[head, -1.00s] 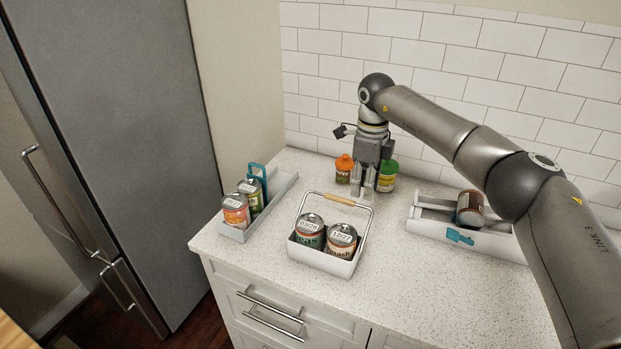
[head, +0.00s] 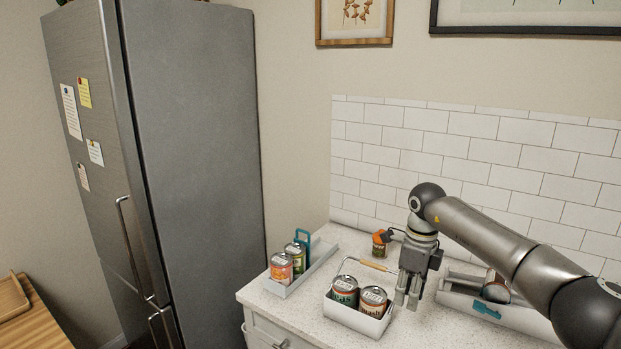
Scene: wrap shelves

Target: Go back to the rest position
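My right gripper (head: 407,299) points down over the counter, just right of the white caddy (head: 358,319). Its fingers look slightly apart with nothing between them. The caddy has a wooden-grip handle and holds two labelled cans, a left can (head: 345,291) and a right can (head: 373,300). My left gripper is not in view. The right arm comes in from the right edge and hides part of the counter behind it; the green-lidded container seen earlier is hidden now.
A white tray (head: 318,263) with two cans stands at the counter's left. An orange-lidded jar (head: 380,244) stands near the wall. Another white tray (head: 460,300) with a lying can (head: 495,287) is at right. A grey fridge (head: 200,150) stands left; a wooden table (head: 35,325) is lower left.

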